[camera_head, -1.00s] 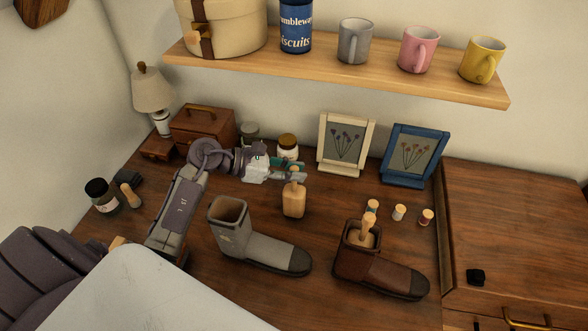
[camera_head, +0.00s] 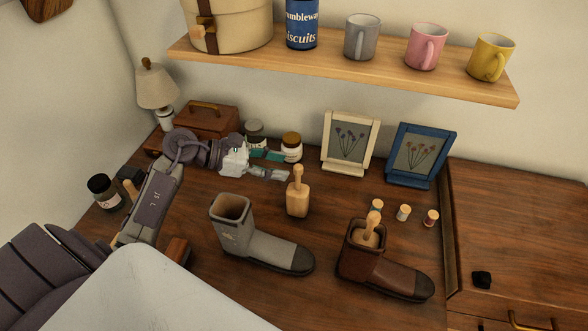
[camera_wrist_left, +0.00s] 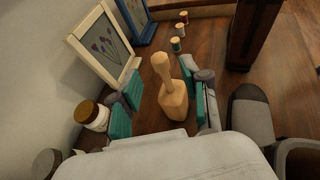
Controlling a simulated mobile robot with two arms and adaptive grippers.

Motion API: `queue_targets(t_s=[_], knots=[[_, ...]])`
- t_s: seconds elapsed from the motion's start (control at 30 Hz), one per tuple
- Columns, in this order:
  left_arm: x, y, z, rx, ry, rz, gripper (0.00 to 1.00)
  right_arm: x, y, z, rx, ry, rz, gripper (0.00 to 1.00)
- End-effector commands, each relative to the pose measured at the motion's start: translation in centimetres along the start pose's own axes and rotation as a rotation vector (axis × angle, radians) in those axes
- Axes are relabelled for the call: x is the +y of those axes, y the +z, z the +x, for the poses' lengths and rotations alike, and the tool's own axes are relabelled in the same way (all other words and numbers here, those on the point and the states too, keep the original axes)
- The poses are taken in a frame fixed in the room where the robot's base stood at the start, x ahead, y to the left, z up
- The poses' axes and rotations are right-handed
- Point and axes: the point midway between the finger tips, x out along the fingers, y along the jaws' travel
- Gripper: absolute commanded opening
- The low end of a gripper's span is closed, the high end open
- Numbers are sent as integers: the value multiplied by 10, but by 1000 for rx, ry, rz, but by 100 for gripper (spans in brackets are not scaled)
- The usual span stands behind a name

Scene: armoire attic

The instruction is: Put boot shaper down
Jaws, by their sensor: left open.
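A light wooden boot shaper (camera_head: 298,194) stands upright on the desk, its knobbed handle up, behind the grey boot. It also shows in the left wrist view (camera_wrist_left: 173,97), between the teal pads of my open left gripper (camera_wrist_left: 160,103). In the head view my left gripper (camera_head: 272,164) is just left of the shaper and apart from it. A grey boot (camera_head: 257,245) stands empty in front. A brown boot (camera_head: 385,268) to the right has a second wooden shaper (camera_head: 369,233) in its shaft. My right gripper is out of view.
Several small thread spools (camera_head: 404,212) stand behind the brown boot. A cream frame (camera_head: 345,168) and a blue frame (camera_head: 397,180) stand at the back. Jars (camera_head: 291,147) and a wooden box (camera_head: 206,121) are behind my left arm. A shelf (camera_head: 345,70) with mugs hangs above.

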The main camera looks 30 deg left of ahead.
Motion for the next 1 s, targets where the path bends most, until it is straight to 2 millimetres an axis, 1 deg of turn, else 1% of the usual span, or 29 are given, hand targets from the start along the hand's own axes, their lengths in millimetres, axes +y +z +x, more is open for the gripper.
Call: queue_targets(t_s=[0.03, 0.1, 0.2, 0.3, 0.4, 0.53, 1.0], knots=[[0, -3, -11, 5, 1, 3, 46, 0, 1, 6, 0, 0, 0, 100], [0, -3, -26, 4, 1, 2, 46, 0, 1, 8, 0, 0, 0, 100], [0, -3, -43, 4, 1, 1, 46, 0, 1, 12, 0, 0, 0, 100], [0, -2, -55, 2, 1, 0, 46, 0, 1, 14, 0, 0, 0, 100], [0, -1, -62, 1, 0, 0, 46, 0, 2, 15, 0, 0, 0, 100], [0, 0, -66, 0, 0, 1, 46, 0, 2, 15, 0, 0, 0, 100], [0, 1, -65, -1, 0, 1, 46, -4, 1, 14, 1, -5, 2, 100]])
